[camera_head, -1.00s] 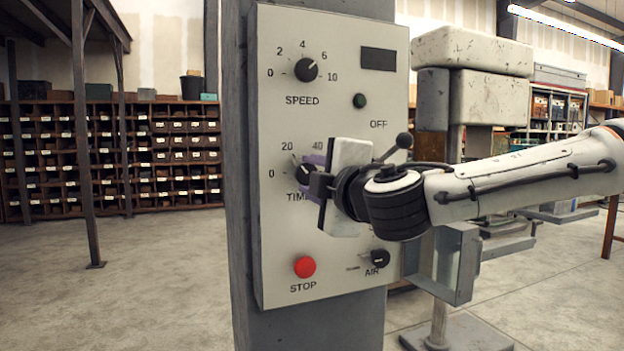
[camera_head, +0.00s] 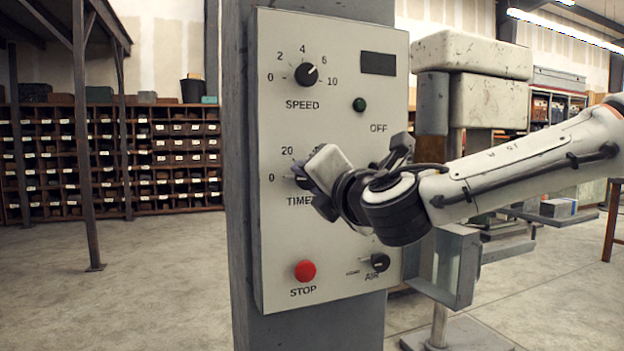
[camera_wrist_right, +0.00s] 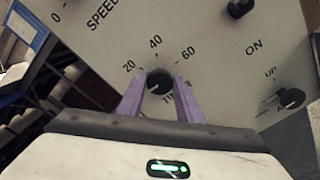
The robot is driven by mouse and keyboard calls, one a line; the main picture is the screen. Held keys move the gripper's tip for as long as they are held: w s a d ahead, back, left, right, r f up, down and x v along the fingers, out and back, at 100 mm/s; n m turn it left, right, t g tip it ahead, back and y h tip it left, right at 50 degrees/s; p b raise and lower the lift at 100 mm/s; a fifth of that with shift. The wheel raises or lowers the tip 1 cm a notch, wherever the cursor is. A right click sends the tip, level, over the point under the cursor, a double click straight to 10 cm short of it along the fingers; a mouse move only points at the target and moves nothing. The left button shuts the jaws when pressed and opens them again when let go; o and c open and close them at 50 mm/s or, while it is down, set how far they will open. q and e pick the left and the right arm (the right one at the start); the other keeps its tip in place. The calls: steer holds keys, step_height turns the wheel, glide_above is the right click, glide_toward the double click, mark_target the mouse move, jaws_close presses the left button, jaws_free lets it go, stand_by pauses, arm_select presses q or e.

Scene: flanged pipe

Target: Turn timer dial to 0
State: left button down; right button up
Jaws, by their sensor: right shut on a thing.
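The timer dial is a small black knob (camera_wrist_right: 159,82) on the grey control panel (camera_head: 330,100), under a scale with 20, 40 and 60. In the head view, its 0 and 20 marks show, but my gripper covers much of the dial and the right part of the scale. My right gripper (camera_wrist_right: 159,84) is shut on the dial, with one purple finger on each side of it. In the head view, my gripper's body is tilted, its upper end leaning left. I cannot read where the dial points. My left gripper is not in view.
A red stop button (camera_head: 305,271) and the air switch (camera_head: 380,262) are below, the switch close under my gripper. The panel is on a grey column (camera_head: 240,200). A grey bracket (camera_head: 455,265) stands to the right.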

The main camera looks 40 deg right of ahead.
steer(key=shift+n, duration=0.6)
steer(key=o, duration=1)
steer(key=shift+o, duration=0.2)
steer(key=v, duration=1)
steer(key=shift+s, duration=0.2)
